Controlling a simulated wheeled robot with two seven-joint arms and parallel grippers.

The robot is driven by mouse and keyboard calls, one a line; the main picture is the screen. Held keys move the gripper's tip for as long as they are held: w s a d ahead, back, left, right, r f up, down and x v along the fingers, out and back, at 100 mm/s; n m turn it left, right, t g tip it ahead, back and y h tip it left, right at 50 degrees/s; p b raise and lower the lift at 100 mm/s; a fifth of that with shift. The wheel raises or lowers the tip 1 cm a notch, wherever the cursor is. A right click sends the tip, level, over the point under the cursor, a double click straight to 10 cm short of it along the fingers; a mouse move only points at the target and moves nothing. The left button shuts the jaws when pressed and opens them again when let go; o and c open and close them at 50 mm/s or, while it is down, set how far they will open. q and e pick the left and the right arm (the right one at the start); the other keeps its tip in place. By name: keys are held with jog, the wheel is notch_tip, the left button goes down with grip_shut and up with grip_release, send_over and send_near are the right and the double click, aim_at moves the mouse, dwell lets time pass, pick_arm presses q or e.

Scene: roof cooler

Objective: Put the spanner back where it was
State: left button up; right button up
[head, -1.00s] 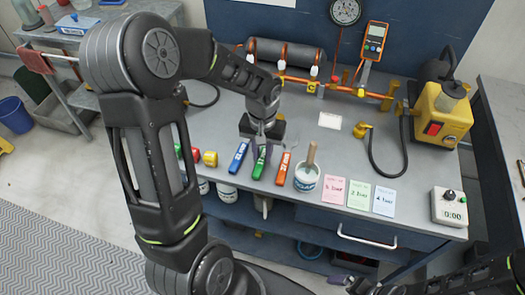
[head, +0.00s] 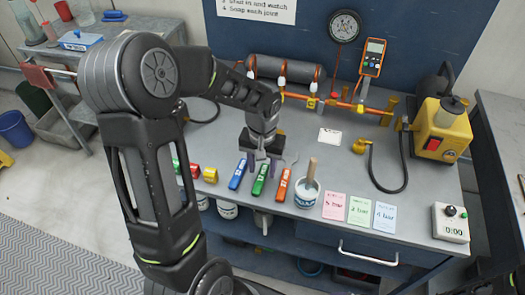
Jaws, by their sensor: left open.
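Three spanners with coloured handles lie side by side near the front edge of the bench: a blue one (head: 238,174), a green one (head: 260,179) and an orange one (head: 284,184). Their handles point toward the front. My left gripper (head: 262,162) is open, pointing down over the far end of the green spanner, with one finger on each side of it. It hides that spanner's head. I cannot tell whether the fingers touch it. My right gripper is out of view.
A white pot with a wooden-handled brush (head: 307,191) stands right of the spanners. Pink, green and blue cards (head: 360,210) and a timer box (head: 451,222) lie farther right. Copper pipework (head: 330,102) with a gauge (head: 345,26) and a yellow pump (head: 442,128) stand behind.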

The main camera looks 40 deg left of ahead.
aim_at(262, 173)
pick_arm(q)
notch_tip(262, 173, up, 11)
jog(key=shift+r, duration=0.2)
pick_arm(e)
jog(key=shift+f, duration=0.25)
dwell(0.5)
